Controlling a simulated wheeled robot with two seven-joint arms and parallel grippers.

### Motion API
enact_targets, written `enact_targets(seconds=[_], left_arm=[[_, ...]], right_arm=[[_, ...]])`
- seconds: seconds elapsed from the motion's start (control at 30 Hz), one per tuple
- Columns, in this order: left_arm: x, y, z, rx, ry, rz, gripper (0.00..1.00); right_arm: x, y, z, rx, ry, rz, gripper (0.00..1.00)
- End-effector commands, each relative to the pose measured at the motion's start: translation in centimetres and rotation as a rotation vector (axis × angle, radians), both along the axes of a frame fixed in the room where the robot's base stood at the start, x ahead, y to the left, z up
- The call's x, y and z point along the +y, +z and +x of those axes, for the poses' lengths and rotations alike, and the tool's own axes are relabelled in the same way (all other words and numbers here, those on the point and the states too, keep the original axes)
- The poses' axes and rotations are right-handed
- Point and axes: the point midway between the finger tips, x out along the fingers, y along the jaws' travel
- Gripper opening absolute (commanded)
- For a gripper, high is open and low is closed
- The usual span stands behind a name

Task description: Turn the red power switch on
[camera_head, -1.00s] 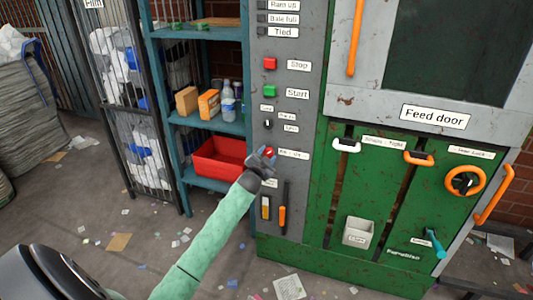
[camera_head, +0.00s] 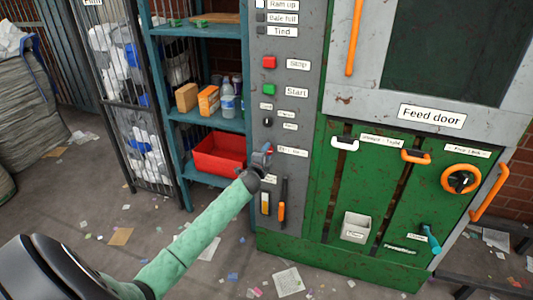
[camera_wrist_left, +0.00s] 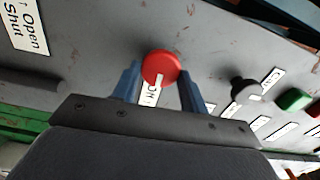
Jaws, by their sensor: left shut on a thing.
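The red power switch (camera_wrist_left: 161,67) is a round red knob on the grey control panel, seen in the left wrist view between my two blue fingers. In the head view it is mostly hidden behind my left gripper (camera_head: 261,161), with a bit of red showing at the fingertips. My left gripper (camera_wrist_left: 160,82) is shut on the red knob, one finger on each side. A white label, partly covered, sits by the knob in the wrist view. My right gripper is not in view.
Above the knob on the grey panel (camera_head: 284,136) are a small black selector (camera_head: 267,122), a green Start button (camera_head: 268,90) and a red Stop button (camera_head: 269,62). A red bin (camera_head: 218,154) stands on the shelf to the left.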

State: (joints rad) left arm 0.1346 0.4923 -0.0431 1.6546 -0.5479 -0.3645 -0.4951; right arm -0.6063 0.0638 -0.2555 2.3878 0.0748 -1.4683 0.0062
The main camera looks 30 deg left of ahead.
Motion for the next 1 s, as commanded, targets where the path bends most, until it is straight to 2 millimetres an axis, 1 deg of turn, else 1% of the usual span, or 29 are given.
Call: enact_targets(seconds=[0.23,0.7,0.73,0.8,0.83,1.0], left_arm=[[-0.04,-0.06,0.01,0.015,-0.001,0.058,0.21],[-0.05,-0.11,0.0,0.017,-0.001,0.068,0.21],[-0.05,-0.11,0.0,0.017,0.0,0.068,0.49],[-0.05,-0.1,0.0,0.017,0.0,0.068,0.63],[-0.04,-0.1,0.0,0.017,0.0,0.068,0.64],[-0.03,-0.08,0.0,0.017,0.0,0.068,0.64]], right_arm=[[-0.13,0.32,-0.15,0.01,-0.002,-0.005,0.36],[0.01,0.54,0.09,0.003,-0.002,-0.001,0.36],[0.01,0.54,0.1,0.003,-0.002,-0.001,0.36],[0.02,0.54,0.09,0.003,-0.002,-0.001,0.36],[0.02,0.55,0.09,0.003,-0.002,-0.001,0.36],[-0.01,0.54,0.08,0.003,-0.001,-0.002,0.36]])
